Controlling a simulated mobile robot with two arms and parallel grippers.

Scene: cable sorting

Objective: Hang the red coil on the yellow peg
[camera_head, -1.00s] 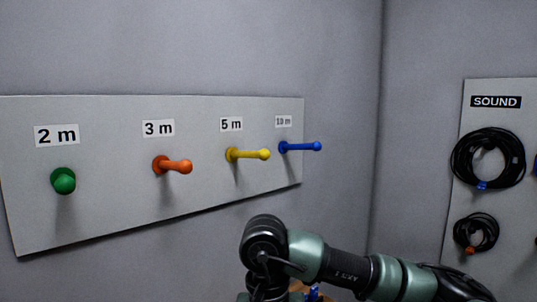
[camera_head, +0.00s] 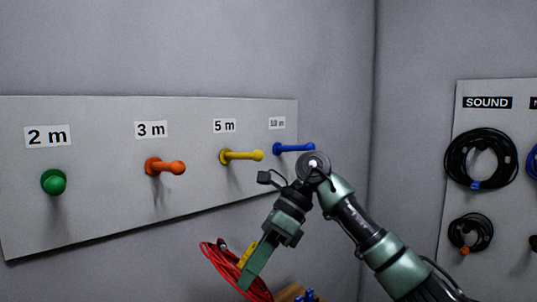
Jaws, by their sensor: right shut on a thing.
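The yellow peg (camera_head: 241,156) sticks out from the grey board under the "5 m" label, between the orange and blue pegs. It is bare. The red coil (camera_head: 222,272) hangs at the bottom of the head view, below and in front of the board, with a yellow piece (camera_head: 248,254) near its top. My right gripper (camera_head: 254,276) is shut on the red coil, pointing down and to the left. The coil is apart from the yellow peg and lower than it. Part of the coil is hidden behind the gripper and below the frame. My left gripper is not in view.
The orange peg (camera_head: 165,166), green peg (camera_head: 54,182) and blue peg (camera_head: 294,148) are bare on the same board (camera_head: 100,215). The blue peg is close to my right wrist in the picture. A "SOUND" board (camera_head: 473,200) with black coils is at the right.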

